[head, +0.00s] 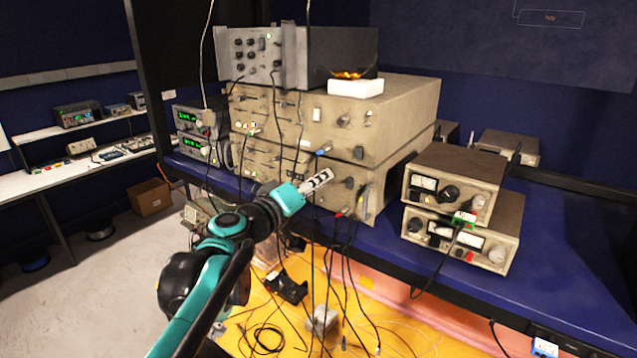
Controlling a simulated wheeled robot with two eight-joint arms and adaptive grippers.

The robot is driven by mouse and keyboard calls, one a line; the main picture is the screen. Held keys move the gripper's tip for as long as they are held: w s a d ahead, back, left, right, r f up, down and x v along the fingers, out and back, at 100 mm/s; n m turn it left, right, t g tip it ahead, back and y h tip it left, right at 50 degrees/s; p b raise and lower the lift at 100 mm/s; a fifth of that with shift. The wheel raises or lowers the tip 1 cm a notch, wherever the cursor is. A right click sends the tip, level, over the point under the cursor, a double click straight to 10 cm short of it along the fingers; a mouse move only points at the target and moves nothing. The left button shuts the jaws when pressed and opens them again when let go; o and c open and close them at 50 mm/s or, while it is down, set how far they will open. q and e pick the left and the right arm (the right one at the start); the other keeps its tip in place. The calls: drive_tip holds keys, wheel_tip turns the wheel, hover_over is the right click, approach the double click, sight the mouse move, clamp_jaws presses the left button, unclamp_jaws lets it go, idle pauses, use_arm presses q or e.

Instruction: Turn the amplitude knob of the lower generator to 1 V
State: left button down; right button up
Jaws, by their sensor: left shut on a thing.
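Two large beige instruments are stacked on the blue bench. The lower one (374,193) is the unit my left gripper (322,180) reaches. My left arm comes up from the bottom left, and its fingers are shut at that unit's front panel. They appear to be closed on a small knob there, but the fingers hide it. I cannot read the knob's setting or any scale marks from here. A dark round knob (349,182) shows just right of the fingertips. The upper beige unit (400,115) sits directly above. My right gripper is out of view.
Two smaller meter boxes (466,178) are stacked at the right. A grey instrument (335,55) and a white block (356,88) sit on top of the beige stack. Many cables (335,265) hang in front of the panels. Green-display units (195,120) stand left.

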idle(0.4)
use_arm(q)
drive_tip(key=c, duration=1.4)
unclamp_jaws()
drive_tip(key=shift+c, duration=0.2)
drive_tip(key=v, duration=1.2)
